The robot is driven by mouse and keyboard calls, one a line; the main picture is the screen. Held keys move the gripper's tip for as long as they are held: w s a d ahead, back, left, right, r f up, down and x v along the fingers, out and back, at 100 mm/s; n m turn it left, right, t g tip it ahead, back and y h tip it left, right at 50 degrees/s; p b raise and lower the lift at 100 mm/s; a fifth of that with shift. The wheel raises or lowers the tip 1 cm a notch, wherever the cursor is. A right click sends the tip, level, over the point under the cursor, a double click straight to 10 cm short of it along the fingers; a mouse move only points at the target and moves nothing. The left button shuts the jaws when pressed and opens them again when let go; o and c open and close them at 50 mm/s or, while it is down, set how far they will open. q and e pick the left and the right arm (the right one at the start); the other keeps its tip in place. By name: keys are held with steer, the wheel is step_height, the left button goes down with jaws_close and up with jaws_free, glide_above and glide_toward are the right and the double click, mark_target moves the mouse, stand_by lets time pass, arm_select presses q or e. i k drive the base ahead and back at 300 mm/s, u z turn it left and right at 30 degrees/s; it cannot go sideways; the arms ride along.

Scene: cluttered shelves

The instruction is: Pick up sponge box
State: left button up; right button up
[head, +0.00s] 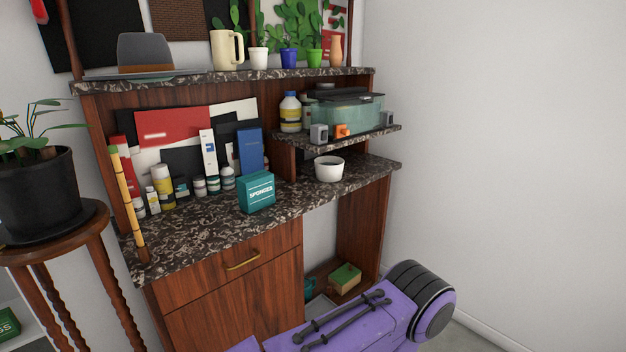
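The sponge box (257,193) is a small teal box with white "SPONGES" lettering. It stands upright on the dark speckled countertop (205,238) of the wooden shelf unit, near the front edge and left of a white bowl. Nothing covers its front. Neither of my grippers is in view, so I cannot tell whether they are open or shut. A purple arm link of mine crosses the bottom of the view, apart from the box.
Several bottles and jars (164,186) and a blue book (250,151) stand behind the box. The white bowl (329,169) sits to its right, below a raised shelf (350,138). A bamboo stick (127,202) stands at the left. Bare countertop lies left of the box.

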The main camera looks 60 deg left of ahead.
mark_target(256, 190)
steer(key=i, duration=1.55)
steer(key=u, duration=2.1)
